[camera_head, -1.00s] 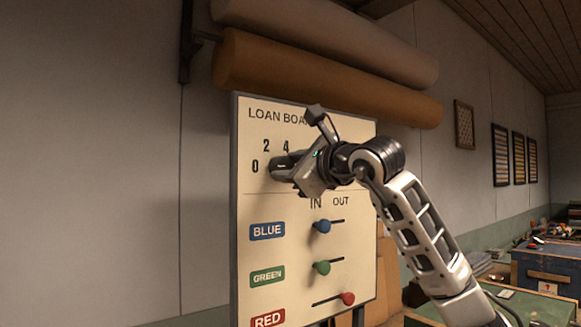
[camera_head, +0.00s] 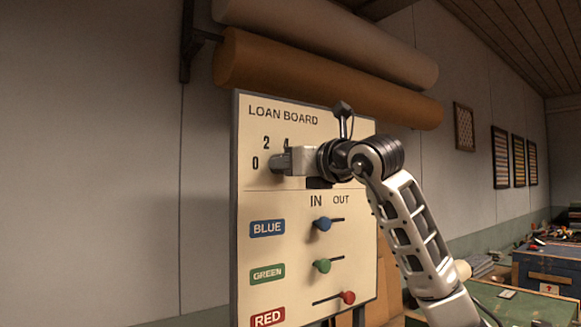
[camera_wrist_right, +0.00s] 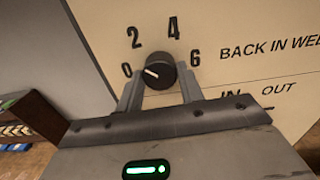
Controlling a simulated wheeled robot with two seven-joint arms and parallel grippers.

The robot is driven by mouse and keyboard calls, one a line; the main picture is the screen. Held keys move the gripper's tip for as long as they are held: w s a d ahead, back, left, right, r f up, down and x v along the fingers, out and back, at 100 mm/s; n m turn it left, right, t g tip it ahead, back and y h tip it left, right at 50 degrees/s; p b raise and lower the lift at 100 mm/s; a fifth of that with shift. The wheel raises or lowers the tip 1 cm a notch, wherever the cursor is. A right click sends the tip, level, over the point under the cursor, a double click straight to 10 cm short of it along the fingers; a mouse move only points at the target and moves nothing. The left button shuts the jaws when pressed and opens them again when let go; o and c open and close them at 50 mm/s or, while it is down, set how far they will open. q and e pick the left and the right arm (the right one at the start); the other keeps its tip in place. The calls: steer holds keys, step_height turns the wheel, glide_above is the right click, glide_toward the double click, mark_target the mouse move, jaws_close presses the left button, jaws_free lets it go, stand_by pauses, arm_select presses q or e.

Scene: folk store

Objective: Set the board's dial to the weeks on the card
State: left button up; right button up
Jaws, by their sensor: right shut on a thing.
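The cream loan board (camera_head: 300,225) stands upright against the wall. Its black dial (camera_wrist_right: 160,70) sits among the numbers 0, 2, 4 and 6 in the right wrist view. The dial's white mark points left, towards the 0. My right gripper (camera_head: 280,163) is shut on the dial, with one finger on each side in the right wrist view (camera_wrist_right: 161,88). In the head view the gripper hides the dial and the 6. I cannot make out a card with weeks on it. My left gripper is out of view.
Below the dial, the blue (camera_head: 322,224) and green (camera_head: 322,266) knobs sit towards IN, and the red knob (camera_head: 347,298) towards OUT. Paper rolls (camera_head: 330,85) hang above the board. A green-topped table (camera_head: 530,308) and a blue chest (camera_head: 550,272) stand at the right.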

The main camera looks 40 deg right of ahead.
arm_select(q)
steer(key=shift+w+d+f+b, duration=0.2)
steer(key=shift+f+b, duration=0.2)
steer(key=shift+b, duration=0.6)
arm_select(e)
steer(key=shift+a+m+h, duration=0.1)
steer(key=shift+m+h, duration=0.2)
steer(key=shift+m, duration=7.4)
steer(key=o, duration=1)
steer(key=shift+c, duration=0.2)
steer(key=shift+o, duration=0.2)
steer(key=shift+s, duration=0.1)
